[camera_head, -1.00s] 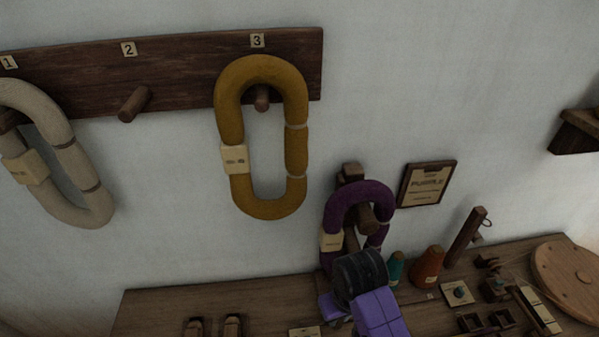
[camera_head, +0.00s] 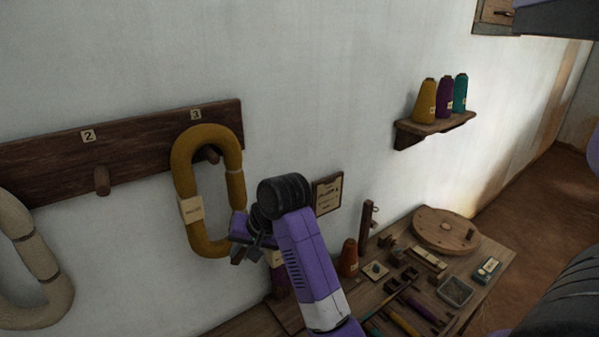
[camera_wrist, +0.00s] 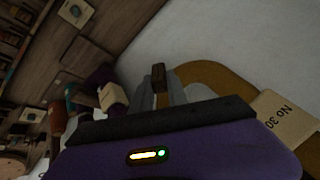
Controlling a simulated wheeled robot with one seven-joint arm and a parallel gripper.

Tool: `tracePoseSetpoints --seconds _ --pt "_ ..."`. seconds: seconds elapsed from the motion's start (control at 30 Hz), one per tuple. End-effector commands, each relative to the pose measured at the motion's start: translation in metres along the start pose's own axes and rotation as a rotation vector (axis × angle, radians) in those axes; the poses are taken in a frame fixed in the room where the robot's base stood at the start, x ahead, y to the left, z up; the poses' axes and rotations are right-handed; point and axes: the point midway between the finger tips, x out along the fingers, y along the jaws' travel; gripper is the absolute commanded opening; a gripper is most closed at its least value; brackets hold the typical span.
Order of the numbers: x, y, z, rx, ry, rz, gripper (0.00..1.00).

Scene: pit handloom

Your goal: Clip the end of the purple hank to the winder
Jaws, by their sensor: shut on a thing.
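The purple hank (camera_head: 281,288) is mostly hidden behind my arm in the head view; a purple patch and its cream label show. In the wrist view it (camera_wrist: 98,78) is left of my fingers, apart from them. My gripper (camera_head: 240,250) is in front of the lower right of the mustard hank. In the wrist view its fingers (camera_wrist: 160,92) are shut on a small brown wooden piece (camera_wrist: 158,73), perhaps a clip. A round wooden disc (camera_head: 445,228) lies on the bench at right, perhaps the winder; an upright wooden post (camera_head: 367,222) stands left of it.
The mustard hank (camera_head: 184,165) hangs from peg 3, close behind my gripper. A cream hank (camera_head: 30,250) hangs at far left. An orange cone (camera_head: 348,258) and several small trays and tools crowd the bench. A wall shelf (camera_head: 435,128) holds three cones.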

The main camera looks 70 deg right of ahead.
Motion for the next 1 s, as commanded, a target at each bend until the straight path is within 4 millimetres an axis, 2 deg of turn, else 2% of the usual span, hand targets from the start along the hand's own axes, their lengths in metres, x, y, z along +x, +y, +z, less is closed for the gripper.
tracePoseSetpoints --seconds 0.03,0.2,0.33,0.5,0.6,0.7,1.0 --pt "-0.022 0.006 -0.023 0.060 0.053 -0.007 0.00" --pt "-0.082 0.032 -0.081 0.243 0.214 -0.025 0.00" --pt "-0.123 0.051 -0.113 0.346 0.321 -0.030 0.00" --pt "-0.159 0.068 -0.136 0.425 0.409 -0.031 0.00" --pt "-0.168 0.074 -0.141 0.445 0.433 -0.030 0.00" --pt "-0.169 0.076 -0.142 0.452 0.440 -0.029 0.00" --pt "-0.150 0.086 -0.134 0.452 0.437 -0.027 0.00"
